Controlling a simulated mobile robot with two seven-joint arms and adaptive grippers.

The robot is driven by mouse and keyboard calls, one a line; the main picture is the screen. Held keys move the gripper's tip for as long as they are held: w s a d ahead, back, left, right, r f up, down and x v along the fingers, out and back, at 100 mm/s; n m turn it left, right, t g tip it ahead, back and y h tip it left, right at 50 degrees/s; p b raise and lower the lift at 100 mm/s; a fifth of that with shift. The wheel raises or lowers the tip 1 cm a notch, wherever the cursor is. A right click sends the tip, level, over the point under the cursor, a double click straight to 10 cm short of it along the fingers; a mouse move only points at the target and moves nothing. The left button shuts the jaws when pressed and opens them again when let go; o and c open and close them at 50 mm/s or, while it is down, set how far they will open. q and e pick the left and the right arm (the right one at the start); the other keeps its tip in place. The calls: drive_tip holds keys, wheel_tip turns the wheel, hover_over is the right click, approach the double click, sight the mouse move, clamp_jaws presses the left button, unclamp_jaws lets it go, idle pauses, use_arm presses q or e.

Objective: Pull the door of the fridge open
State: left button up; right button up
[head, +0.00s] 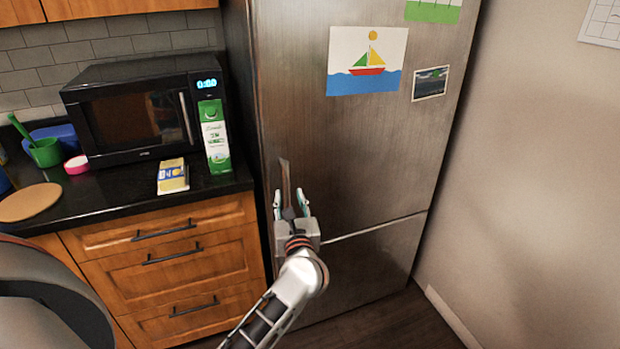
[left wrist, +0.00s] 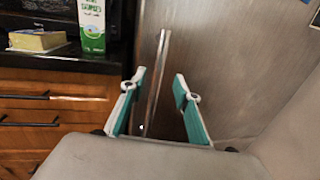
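The tall steel fridge (head: 345,140) stands with its upper door closed, as far as I can see. Its upright bar handle (head: 285,180) runs along the left edge of the door; it also shows in the left wrist view (left wrist: 160,65). My left gripper (head: 289,200) is at the lower part of the handle. In the left wrist view its two teal-padded fingers (left wrist: 160,77) are apart, with the handle between them, nearer the left finger. Neither finger is clearly touching it. The handle's lower end is hidden by the gripper in the head view. My right gripper is out of view.
A black counter with a microwave (head: 135,112), a green-and-white carton (head: 214,137) and a yellow packet (head: 173,176) lies left of the fridge. Wooden drawers (head: 170,260) with dark handles are below.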

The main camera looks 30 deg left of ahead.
sight(287, 185)
use_arm(q)
drive_tip(key=shift+x, duration=3.9)
drive_tip(key=shift+f, duration=0.15)
clamp_jaws()
